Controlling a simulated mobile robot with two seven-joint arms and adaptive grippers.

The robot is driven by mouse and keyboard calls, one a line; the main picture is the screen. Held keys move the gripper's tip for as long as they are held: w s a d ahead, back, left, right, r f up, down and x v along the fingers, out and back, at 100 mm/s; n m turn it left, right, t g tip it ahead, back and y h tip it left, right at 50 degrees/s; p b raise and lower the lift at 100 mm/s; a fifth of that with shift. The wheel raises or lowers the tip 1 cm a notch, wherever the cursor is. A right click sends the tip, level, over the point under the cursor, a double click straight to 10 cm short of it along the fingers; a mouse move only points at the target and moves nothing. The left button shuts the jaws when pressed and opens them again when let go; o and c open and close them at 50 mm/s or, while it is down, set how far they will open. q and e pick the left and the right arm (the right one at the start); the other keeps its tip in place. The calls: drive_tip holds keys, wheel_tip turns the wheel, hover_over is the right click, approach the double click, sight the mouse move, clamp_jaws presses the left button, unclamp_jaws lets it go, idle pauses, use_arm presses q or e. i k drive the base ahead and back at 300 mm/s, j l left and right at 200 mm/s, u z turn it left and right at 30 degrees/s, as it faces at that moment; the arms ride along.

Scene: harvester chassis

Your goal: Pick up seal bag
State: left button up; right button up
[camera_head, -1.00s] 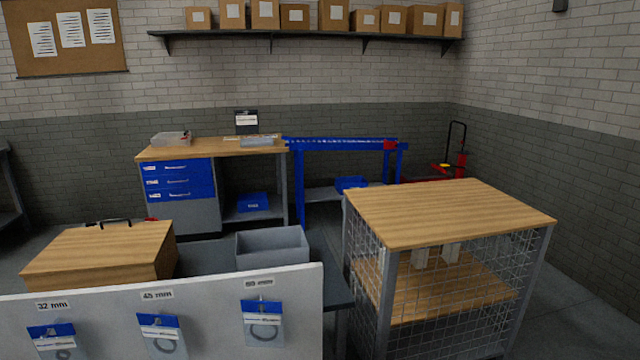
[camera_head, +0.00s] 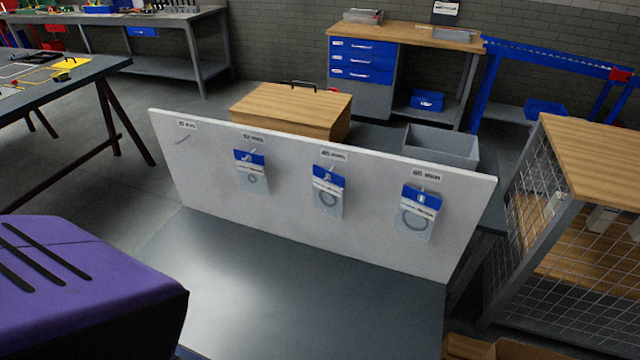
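Three seal bags with blue headers hang on a white upright board (camera_head: 290,225). The left seal bag (camera_head: 252,172) hangs under a label that seems to read 32 mm. The middle seal bag (camera_head: 328,192) hangs under a 45 mm label. Each bag shows a grey ring behind clear plastic. Neither of my grippers is in view.
A grey tabletop (camera_head: 300,300) in front of the board is bare. Behind the board stand a wooden box (camera_head: 290,106) and a grey bin (camera_head: 440,145). A wire-mesh cart (camera_head: 590,150) is at right. A purple, dark-sided object (camera_head: 80,275) fills the lower left.

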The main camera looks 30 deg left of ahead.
sight(252, 175)
drive_tip(key=u, duration=1.25)
